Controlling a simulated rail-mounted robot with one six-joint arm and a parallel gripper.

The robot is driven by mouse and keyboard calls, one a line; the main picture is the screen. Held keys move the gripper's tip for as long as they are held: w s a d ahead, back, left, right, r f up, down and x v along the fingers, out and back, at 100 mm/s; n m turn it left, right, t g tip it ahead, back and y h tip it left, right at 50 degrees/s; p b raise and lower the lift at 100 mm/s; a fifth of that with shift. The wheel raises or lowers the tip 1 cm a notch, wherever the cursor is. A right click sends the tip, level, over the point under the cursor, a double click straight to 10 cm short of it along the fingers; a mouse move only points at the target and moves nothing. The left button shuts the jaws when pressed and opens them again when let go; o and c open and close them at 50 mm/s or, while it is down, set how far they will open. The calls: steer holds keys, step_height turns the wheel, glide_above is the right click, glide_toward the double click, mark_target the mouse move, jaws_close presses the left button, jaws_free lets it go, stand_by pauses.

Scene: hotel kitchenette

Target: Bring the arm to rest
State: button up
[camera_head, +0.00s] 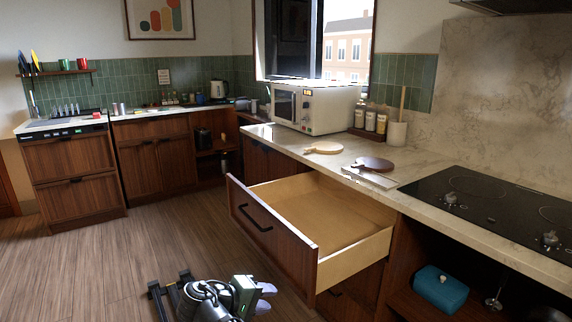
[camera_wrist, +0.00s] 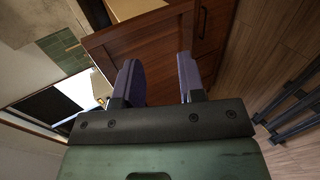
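My gripper (camera_head: 265,297) is low at the bottom of the head view, in front of the open drawer's front panel and apart from it. In the wrist view its two purple-grey fingers (camera_wrist: 159,80) stand apart with nothing between them, so it is open and empty. The wooden drawer (camera_head: 318,210) is pulled out from under the counter, and its visible inside is empty. Its dark wood front (camera_head: 265,230) bears a black handle. In the wrist view, dark wood fronts (camera_wrist: 150,50) lie beyond the fingers, tilted in the picture.
A blue box (camera_head: 440,288) sits on the open lower shelf. The wooden floor (camera_head: 90,270) at left is clear.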

steer(key=s+d+f+m+g+y, duration=0.2)
steer(key=s+d+f+y, duration=0.15)
steer(key=d, duration=0.35)
steer(key=s+d+f+m+g+y, duration=0.3)
steer(key=d+y, duration=0.1)
steer(key=d, duration=0.3)
steer(key=s+d+f+m+g+y, duration=0.2)
steer(key=s+d+f+y, duration=0.1)
steer(key=d, duration=0.3)
step_height(320, 180, up, 21)
steer(key=d+p, duration=0.2)
steer(key=p, duration=1.9)
steer(key=shift+w, duration=0.35)
